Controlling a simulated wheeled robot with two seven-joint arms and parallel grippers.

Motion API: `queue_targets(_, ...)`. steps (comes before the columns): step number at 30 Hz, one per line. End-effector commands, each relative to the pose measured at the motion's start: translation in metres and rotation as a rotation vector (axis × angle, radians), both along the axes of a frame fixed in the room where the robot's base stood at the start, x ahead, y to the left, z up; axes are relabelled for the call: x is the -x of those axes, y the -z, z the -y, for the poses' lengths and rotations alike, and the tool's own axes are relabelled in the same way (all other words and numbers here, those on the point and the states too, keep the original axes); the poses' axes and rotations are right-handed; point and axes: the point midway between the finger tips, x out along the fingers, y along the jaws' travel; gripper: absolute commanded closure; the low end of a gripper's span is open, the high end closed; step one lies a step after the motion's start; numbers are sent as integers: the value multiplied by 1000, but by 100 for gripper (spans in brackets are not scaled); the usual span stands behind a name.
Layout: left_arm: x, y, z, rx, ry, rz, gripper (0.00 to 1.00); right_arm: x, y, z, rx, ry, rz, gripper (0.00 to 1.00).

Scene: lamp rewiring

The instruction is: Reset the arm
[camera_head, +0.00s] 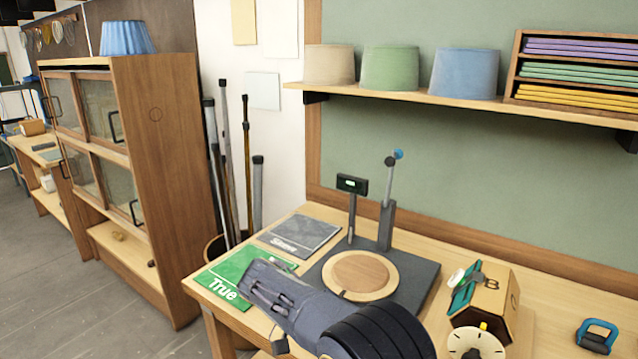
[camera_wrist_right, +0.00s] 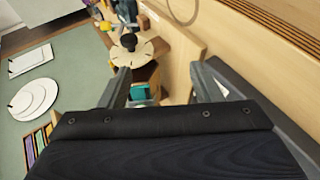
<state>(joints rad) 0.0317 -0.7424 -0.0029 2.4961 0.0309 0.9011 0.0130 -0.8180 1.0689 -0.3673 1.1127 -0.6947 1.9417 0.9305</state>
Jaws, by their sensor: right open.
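My right arm comes in from the bottom of the head view, and its gripper (camera_head: 268,288) is over the front left of the bench, above the edge of the green "True" mat (camera_head: 222,284). In the right wrist view the two fingers of this gripper (camera_wrist_right: 162,76) stand apart with nothing held between them. A grey upright post with a blue knob (camera_head: 398,154) stands at the back of a dark base plate (camera_head: 415,270). A round wooden disc (camera_head: 360,274) lies on that plate, partly hidden by my arm. My left gripper is not in view.
A small display on a stand (camera_head: 352,184) is beside the post. A grey mat (camera_head: 300,235) lies behind the green one. A wooden block with a green part (camera_head: 490,300), a dial (camera_head: 476,345) and a blue handled item (camera_head: 597,336) are at right. Lampshades (camera_head: 390,68) sit on a shelf.

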Motion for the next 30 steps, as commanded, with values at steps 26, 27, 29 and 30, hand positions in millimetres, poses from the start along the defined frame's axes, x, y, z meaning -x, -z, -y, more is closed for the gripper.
queue_targets(26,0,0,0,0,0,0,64,116,-20,150,-1009,-99,-37,42)
queue_targets(27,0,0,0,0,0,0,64,129,-21,153,-1068,-124,-1,42)
queue_targets(29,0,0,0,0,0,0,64,148,-22,156,-1145,-162,62,42)
queue_targets(30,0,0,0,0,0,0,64,161,-22,157,-1190,-190,110,42)
